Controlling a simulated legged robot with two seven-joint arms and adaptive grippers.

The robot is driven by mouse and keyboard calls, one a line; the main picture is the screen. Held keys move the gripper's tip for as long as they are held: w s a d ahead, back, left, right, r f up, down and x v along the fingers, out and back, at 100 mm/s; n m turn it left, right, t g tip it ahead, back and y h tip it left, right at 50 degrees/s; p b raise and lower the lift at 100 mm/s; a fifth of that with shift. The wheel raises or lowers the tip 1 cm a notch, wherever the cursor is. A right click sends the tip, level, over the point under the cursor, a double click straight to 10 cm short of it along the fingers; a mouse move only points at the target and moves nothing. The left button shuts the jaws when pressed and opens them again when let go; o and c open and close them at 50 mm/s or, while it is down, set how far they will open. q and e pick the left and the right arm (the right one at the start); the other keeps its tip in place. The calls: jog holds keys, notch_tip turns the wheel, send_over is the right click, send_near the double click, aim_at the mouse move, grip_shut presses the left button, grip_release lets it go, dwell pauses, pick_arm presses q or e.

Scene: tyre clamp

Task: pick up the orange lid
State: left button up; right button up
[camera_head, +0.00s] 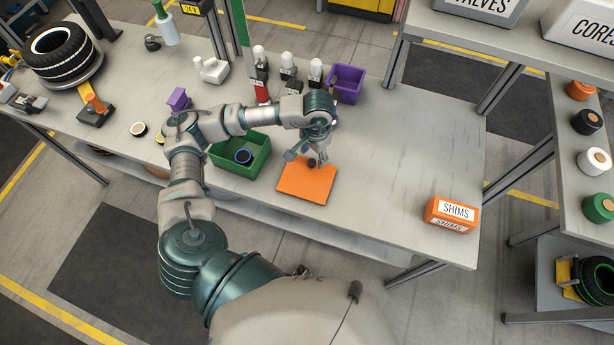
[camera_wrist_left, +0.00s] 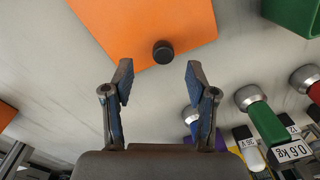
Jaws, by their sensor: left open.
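The orange lid (camera_head: 305,187) is a flat square plate with a small dark knob (camera_head: 311,163). It lies on the workbench, in front of my left gripper (camera_head: 308,155). In the left wrist view the lid (camera_wrist_left: 120,22) fills the top, with its knob (camera_wrist_left: 163,52) near its lower edge. My left gripper (camera_wrist_left: 159,78) is open and empty there. Its two fingers stand apart, and the knob shows between and beyond the fingertips, not gripped. My right gripper does not show.
A green bin (camera_head: 227,161) holding a dark blue ring stands left of the lid. A purple bin (camera_head: 346,82) and several white-topped bottles stand behind. An orange SHIMS box (camera_head: 450,214) sits at the right front. The bench (camera_head: 400,160) between lid and box is clear.

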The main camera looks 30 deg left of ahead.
aim_at(312, 162)
pick_arm(q)
jog(key=shift+f, duration=0.6)
jog(key=f, duration=0.3)
jog(key=shift+w+a+f+p, duration=0.25)
jog(key=shift+f+p, duration=0.15)
jog(key=shift+a+f, duration=0.2)
jog(key=shift+f, duration=0.2)
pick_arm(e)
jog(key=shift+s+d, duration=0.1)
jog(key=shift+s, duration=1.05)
pick_arm(q)
jog(key=shift+d, duration=0.15)
grip_shut()
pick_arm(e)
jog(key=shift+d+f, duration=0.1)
